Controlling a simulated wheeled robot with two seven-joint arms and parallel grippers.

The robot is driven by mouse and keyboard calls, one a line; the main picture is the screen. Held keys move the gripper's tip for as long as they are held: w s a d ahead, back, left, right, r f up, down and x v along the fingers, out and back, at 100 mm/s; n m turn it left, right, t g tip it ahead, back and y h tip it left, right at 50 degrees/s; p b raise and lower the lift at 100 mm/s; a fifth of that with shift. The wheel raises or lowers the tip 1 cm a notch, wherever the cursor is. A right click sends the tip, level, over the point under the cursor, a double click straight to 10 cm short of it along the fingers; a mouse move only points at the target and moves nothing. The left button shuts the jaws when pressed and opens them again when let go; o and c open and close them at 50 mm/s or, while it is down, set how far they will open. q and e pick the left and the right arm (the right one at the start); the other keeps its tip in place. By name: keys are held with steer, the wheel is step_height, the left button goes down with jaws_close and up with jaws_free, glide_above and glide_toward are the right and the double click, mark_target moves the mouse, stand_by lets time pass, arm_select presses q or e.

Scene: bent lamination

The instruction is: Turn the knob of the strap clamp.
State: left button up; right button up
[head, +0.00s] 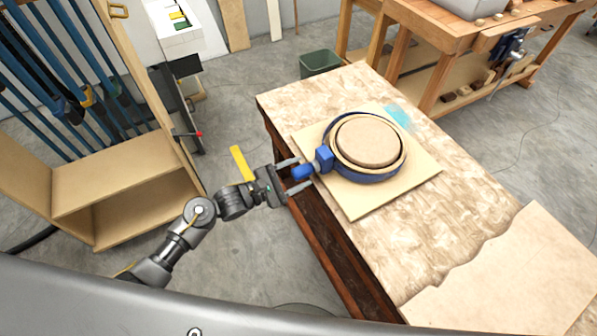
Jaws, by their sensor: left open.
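The strap clamp (364,176) is a blue band around a round wooden form (368,141) with a pale ring about it. It lies on a square light board on the workbench. Its blue body (324,158) sits at the left of the ring, and the blue knob (302,172) sticks out from it toward the left. My left gripper (294,175) is open, with its fingers on either side of the knob. Whether the fingers touch the knob I cannot tell. My right gripper is not in view.
The square board (360,205) lies on the workbench (425,240), near its left edge. A pale sheet (520,275) covers the bench's near right. A rack with blue clamps (70,70) stands at left. A green bin (320,63) and another wooden bench (450,40) are behind.

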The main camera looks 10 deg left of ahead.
arm_select(q)
steer(key=shift+d, duration=0.1)
steer(key=c, duration=0.9)
steer(key=shift+d, duration=0.15)
steer(key=shift+c, duration=0.5)
steer(key=shift+m+p, duration=0.4)
steer(key=shift+p, duration=0.05)
steer(key=shift+m+p, duration=0.6)
steer(key=shift+m, duration=0.4)
steer(key=m+p, duration=0.1)
steer(key=m, duration=0.1)
steer(key=shift+m, duration=1)
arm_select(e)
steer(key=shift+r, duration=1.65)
arm_select(q)
steer(key=shift+f, duration=0.1)
